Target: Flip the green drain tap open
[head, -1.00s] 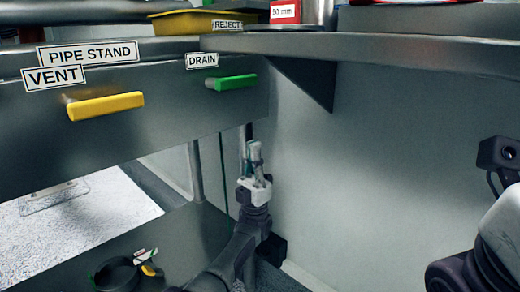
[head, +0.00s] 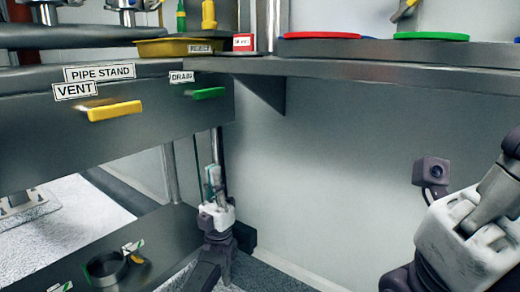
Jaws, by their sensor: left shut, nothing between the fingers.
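The green drain tap (head: 208,93) is a small lever handle on the dark panel, below the DRAIN label (head: 182,76). It lies roughly level, pointing right. My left gripper (head: 213,176) is below the tap, pointing up, shut and empty. It is apart from the tap. My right gripper (head: 496,190) shows only partly at the right edge, far from the tap; its fingertips are cut off.
A yellow lever (head: 114,111) is left of the tap, by the VENT label (head: 75,91). A shelf (head: 350,68) with a bracket (head: 262,94) juts out above right. A dark ring (head: 106,268) lies on the lower shelf. The pale wall side is clear.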

